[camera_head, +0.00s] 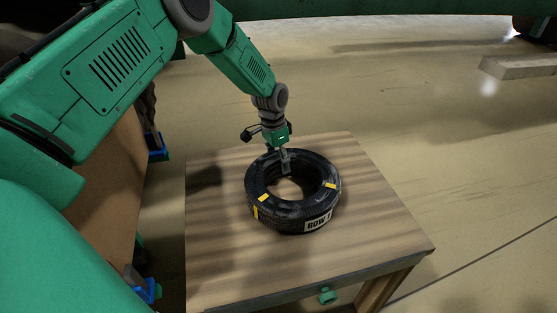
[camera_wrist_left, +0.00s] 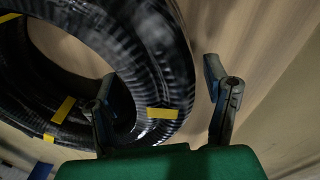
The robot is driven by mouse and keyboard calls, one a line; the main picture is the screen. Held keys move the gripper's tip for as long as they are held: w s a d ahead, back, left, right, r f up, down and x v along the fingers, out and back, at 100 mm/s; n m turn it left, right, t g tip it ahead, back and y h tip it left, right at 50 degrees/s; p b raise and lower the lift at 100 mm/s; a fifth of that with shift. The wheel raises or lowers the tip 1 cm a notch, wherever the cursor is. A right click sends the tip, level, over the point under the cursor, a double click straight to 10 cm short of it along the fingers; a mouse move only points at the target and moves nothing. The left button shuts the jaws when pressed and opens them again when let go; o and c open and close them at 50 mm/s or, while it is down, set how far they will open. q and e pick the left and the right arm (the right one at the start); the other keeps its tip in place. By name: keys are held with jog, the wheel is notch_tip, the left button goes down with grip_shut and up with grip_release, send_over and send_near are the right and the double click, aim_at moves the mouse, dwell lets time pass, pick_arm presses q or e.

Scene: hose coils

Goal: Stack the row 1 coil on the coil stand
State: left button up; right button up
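A black hose coil (camera_head: 285,212) with yellow tape bands and a white "ROW 1" label lies flat on a wooden-topped table (camera_head: 225,265). My left gripper (camera_head: 285,158) reaches down at the coil's far rim. In the left wrist view my left gripper (camera_wrist_left: 162,75) is open. One finger shows over the coil's hole and the other outside the ring, with the coil's wall (camera_wrist_left: 175,70) and a yellow band between them. Whether the fingers touch the coil cannot be told. My right gripper is not in view. I cannot tell whether this table is the coil stand.
A brown panel (camera_head: 108,185) with blue fittings (camera_head: 157,148) stands left of the table. The table has a green knob (camera_head: 327,295) on its front side. A pale block (camera_head: 518,66) lies on the floor at the far right. The floor right of the table is open.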

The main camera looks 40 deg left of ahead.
pick_arm(q)
jog(key=shift+s+f, duration=0.1)
dwell(0.4)
jog(key=shift+a+r+p, duration=0.2)
jog(key=shift+r+p, duration=1.3)
jog(key=shift+r, duration=0.3)
jog(key=shift+a+r+p, duration=0.2)
jog(key=shift+r+p, duration=1.3)
jog(key=shift+r, duration=0.3)
jog(key=shift+r, duration=0.2)
notch_tip(320, 180, up, 11)
jog(key=a, duration=0.1)
jog(key=shift+a, duration=0.15)
jog(key=shift+s+r, duration=0.1)
